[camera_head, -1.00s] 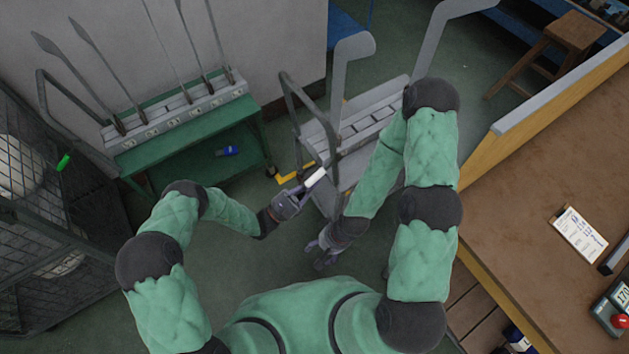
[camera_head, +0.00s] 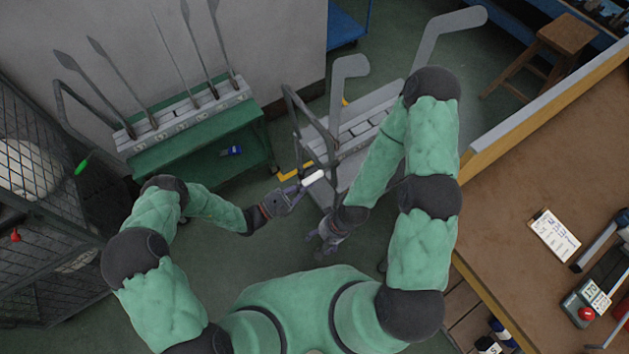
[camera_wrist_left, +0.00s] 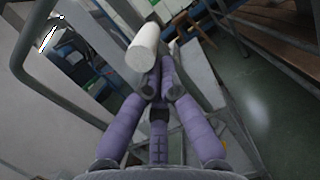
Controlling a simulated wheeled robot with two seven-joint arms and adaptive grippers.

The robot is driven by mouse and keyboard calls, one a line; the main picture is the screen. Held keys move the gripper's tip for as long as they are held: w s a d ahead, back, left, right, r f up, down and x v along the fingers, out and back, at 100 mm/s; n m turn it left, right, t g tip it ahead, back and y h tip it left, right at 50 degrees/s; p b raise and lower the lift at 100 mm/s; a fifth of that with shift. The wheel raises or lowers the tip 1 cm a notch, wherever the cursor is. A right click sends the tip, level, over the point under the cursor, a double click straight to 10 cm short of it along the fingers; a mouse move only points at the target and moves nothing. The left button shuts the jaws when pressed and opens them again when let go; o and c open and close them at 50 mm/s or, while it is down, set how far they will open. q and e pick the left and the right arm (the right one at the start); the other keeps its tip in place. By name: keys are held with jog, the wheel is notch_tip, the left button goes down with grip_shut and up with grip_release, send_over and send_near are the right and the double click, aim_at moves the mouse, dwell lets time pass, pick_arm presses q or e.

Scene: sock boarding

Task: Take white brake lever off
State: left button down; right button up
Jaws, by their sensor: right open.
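The white brake lever (camera_head: 313,178) is a short white cylinder at the near lower side of the grey cart, beside its frame tube. It also shows large in the left wrist view (camera_wrist_left: 143,47), tilted. My left gripper (camera_head: 299,188) is at its near end. In the left wrist view the purple fingers of my left gripper (camera_wrist_left: 158,78) run close together up to the lever's lower end. Whether they grip it or only touch it is unclear. My right gripper (camera_head: 325,240) hangs open and empty below the lever, close to the cart's near side.
The grey cart (camera_head: 365,122) carries upright flat boards (camera_head: 347,92) and a tube handle. A green bench (camera_head: 200,152) with a slotted rack stands at left, next to a mesh cage (camera_head: 35,205). A brown table (camera_head: 540,180) fills the right. Floor is open between bench and cart.

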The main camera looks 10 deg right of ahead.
pick_arm(q)
jog(key=r+y+p, duration=0.1)
jog(key=p, duration=0.1)
jog(key=r+y+p, duration=0.1)
jog(key=r+p, duration=0.1)
jog(key=p, duration=0.1)
jog(key=r+g+y+p, duration=0.1)
jog(key=p, duration=0.2)
jog(key=shift+s+a+r+y, duration=0.15)
jog(key=shift+a+r+y, duration=0.1)
jog(key=shift+r+y, duration=0.15)
jog(key=shift+r+y+p, duration=0.4)
jog(key=shift+p, duration=0.25)
jog(key=shift+d+r+p, duration=0.15)
jog(key=shift+r+p, duration=0.35)
jog(key=shift+p, duration=0.3)
jog(key=shift+a+f+b, duration=0.2)
jog(key=shift+f+b, duration=0.2)
notch_tip(320, 180, down, 3)
jog(key=a+b, duration=0.2)
jog(key=b, duration=0.1)
jog(key=p, duration=0.2)
send_near(305, 180)
jog(key=shift+w+a+r, duration=0.1)
jog(key=shift+a+r, duration=0.05)
jog(key=shift+a, duration=0.35)
jog(key=shift+w+a+r, duration=0.1)
jog(key=shift+a, duration=0.4)
